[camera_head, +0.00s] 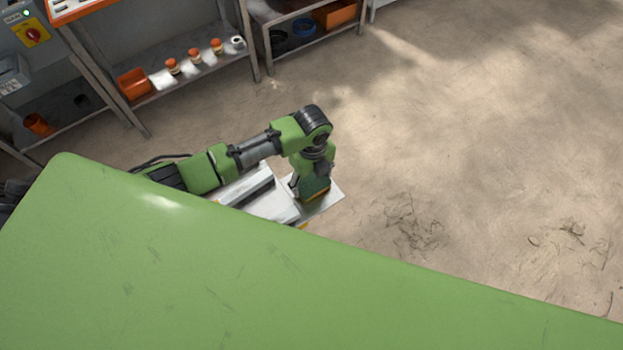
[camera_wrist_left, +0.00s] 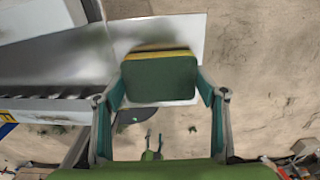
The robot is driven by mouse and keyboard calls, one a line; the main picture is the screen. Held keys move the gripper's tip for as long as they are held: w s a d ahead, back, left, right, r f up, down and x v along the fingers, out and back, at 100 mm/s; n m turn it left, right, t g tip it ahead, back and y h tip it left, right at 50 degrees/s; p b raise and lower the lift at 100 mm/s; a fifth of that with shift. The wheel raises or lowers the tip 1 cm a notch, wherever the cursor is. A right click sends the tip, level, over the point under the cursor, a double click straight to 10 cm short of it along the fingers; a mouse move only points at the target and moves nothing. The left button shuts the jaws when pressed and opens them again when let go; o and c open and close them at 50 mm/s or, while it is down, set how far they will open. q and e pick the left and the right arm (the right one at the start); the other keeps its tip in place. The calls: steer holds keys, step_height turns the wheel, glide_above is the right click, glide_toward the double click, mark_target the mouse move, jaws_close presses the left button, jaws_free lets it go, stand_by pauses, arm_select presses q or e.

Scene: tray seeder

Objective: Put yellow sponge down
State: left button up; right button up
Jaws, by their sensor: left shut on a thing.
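The sponge (camera_head: 318,194) has a dark green face and a thin yellow edge. In the left wrist view the sponge (camera_wrist_left: 160,80) sits between the two fingers, its green face toward the camera. My left gripper (camera_wrist_left: 161,90) is shut on its two sides. In the head view my left gripper (camera_head: 312,184) points down over a white plate (camera_head: 330,201), which also shows in the left wrist view (camera_wrist_left: 188,28). I cannot tell whether the sponge touches the plate. My right gripper is not in view.
A grey metal machine part (camera_wrist_left: 55,62) lies beside the plate, at its left. A large green surface (camera_head: 250,270), perhaps my own body, hides the lower part of the head view. A shelf (camera_head: 200,77) with orange-capped jars stands at the back. The floor at right is open.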

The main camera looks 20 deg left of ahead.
mark_target(312, 183)
arm_select(q)
steer(key=shift+f, duration=0.25)
steer(key=shift+f, duration=0.15)
steer(key=o, duration=1)
steer(key=shift+r, duration=0.4)
step_height(312, 183, up, 12)
steer(key=shift+f+b, duration=0.15)
steer(key=shift+b, duration=0.25)
steer(key=shift+s+d+f, duration=0.1)
